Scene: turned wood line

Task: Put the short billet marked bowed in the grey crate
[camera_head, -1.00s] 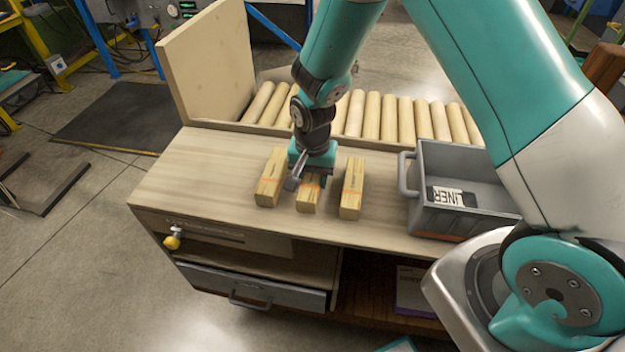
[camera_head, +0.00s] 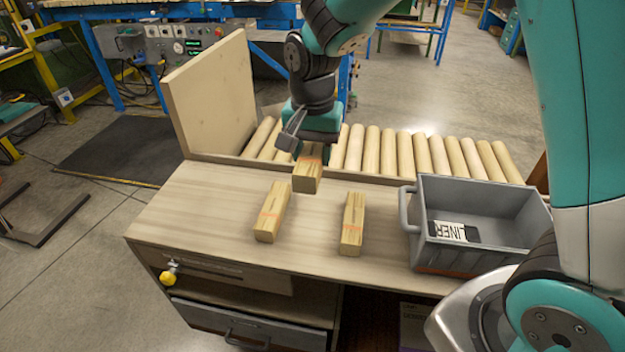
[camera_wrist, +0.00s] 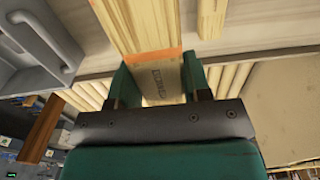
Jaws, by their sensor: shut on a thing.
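My gripper (camera_head: 314,150) is shut on a pale wooden billet (camera_head: 307,178) with an orange band and holds it above the bench, between and behind two other billets. In the wrist view my gripper (camera_wrist: 158,84) has a green jaw on each side of the held billet (camera_wrist: 140,25). A dark printed word shows on its face, small and hard to read. The grey crate (camera_head: 474,258) stands at the right end of the bench, with a label reading "LINER" inside. It also shows at the upper left of the wrist view (camera_wrist: 38,42).
Two more orange-banded billets lie on the bench, a left one (camera_head: 272,212) and a right one (camera_head: 352,224). A row of wooden rollers (camera_head: 405,155) runs behind the bench (camera_head: 200,205). An upright board (camera_head: 212,95) stands at the back left. The bench's left side is clear.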

